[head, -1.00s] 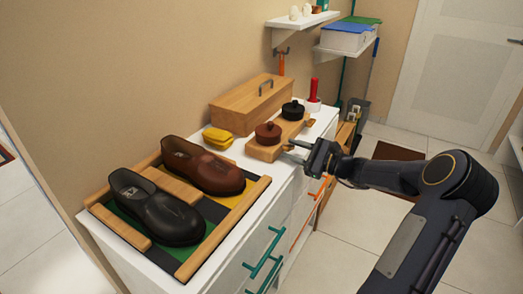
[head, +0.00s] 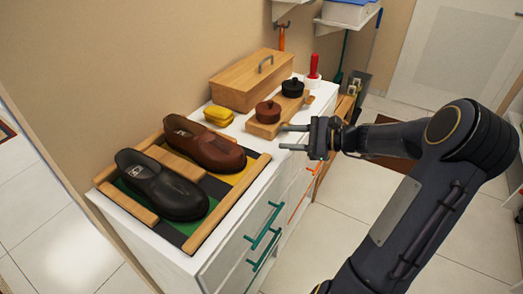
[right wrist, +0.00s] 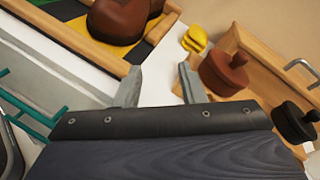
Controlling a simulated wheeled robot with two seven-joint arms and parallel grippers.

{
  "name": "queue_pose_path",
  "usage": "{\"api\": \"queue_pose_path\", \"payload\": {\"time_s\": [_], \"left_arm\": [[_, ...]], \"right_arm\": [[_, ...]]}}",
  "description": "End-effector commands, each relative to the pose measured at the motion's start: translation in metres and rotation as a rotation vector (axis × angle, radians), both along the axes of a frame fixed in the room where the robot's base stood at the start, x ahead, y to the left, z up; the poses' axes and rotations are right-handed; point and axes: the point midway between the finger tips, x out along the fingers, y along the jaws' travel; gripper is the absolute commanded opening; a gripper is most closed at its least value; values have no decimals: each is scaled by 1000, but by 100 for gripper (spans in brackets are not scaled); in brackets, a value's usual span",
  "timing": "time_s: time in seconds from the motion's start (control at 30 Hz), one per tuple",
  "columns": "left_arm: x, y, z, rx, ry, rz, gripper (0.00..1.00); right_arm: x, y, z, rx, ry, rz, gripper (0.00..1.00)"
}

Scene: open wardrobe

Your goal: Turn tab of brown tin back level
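The brown tin (head: 268,111) sits on the near end of a wooden board (head: 262,129) on the white cabinet top. It shows as a round reddish-brown tin with a knob in the right wrist view (right wrist: 222,76). Its tab cannot be made out clearly in either view. A black tin (head: 292,88) sits on the far end of the same board. My right gripper (head: 288,137) is open and empty, just to the right of the board near the cabinet's front edge. In the right wrist view its two fingers (right wrist: 158,86) stand apart, left of the brown tin. My left gripper is not in view.
A black shoe (head: 165,188) and a brown shoe (head: 205,146) lie in a wooden-edged tray (head: 242,185). Yellow sponges (head: 218,115), a wooden box (head: 250,84) and a red-handled item (head: 313,68) stand nearby. Teal handles (head: 264,226) stick out from the cabinet front.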

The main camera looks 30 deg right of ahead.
Motion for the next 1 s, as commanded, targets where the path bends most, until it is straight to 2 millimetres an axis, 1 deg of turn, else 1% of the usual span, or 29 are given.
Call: {"api": "queue_pose_path", "payload": {"time_s": [0.03, 0.27, 0.47, 0.6, 0.8, 1.0], "left_arm": [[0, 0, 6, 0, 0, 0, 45], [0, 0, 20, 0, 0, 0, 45], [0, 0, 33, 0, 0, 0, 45], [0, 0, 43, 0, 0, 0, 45], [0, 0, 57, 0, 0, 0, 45], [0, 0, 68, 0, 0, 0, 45]], "right_arm": [[-2, 11, 8, -28, 5, 28, 36], [-14, 52, 27, -154, 25, 141, 36], [-30, 84, 43, -272, 33, 240, 36], [-44, 105, 56, -361, 32, 309, 36], [-68, 131, 73, -488, 19, 404, 36], [-90, 149, 86, -598, 0, 479, 36]]}}
